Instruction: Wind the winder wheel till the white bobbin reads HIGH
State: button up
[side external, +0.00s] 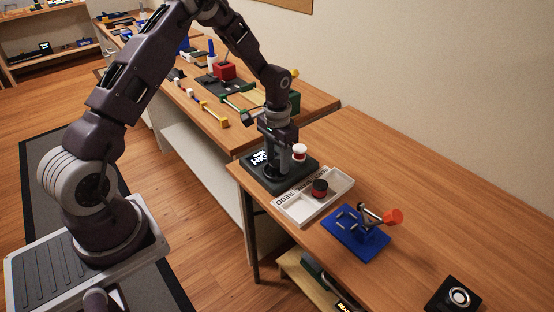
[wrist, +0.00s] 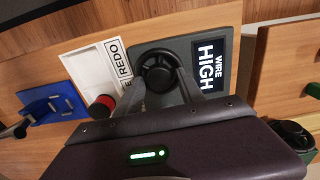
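The winder (side external: 296,179) is a dark base at the end of the table. Its display (wrist: 208,65) reads "WIRE HIGH"; in the side view the display (side external: 260,158) also shows HIGH. The black winder wheel (wrist: 158,70) sits beside the display. My gripper (wrist: 166,78) points down over it, with its two fingers apart at opposite sides of the wheel; whether they press on it is unclear. In the side view my gripper (side external: 275,158) hides the wheel. The white bobbin (side external: 299,150), with some red below its top, stands on the winder, right of my gripper.
A white tray (side external: 290,210) marked REDO adjoins the winder and holds a black-and-red bobbin (side external: 320,187). A blue fixture (side external: 350,240) with pegs and an orange-ended lever stands farther right. A black round-button box (side external: 454,296) is at lower right. Clear tabletop lies behind these.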

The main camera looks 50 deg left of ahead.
aim_at(277, 163)
jog(key=shift+o, duration=0.4)
jog(key=shift+r, duration=0.1)
notch_tip(277, 163, up, 7)
jog(key=shift+f, duration=0.1)
jog(key=shift+r, duration=0.35)
jog(key=s+d+r+t, duration=0.1)
jog(key=s+d+r, duration=0.1)
jog(key=s+r, duration=0.3)
jog(key=s+d+r+t+y, duration=0.1)
jog(key=s+d+r, duration=0.2)
jog(key=r, duration=0.4)
jog(key=s+d+r+t, duration=0.1)
jog(key=s+d+r, duration=0.1)
jog(key=s+r, duration=0.25)
jog(key=s+d+r+t, duration=0.1)
jog(key=s+d, duration=0.1)
jog(key=s, duration=0.5)
jog(key=s+d+r+t+h, duration=0.1)
jog(key=s+d+r, duration=0.1)
jog(key=s, duration=0.6)
jog(key=shift+s+r+t, duration=0.25)
jog(key=shift+t, duration=0.05)
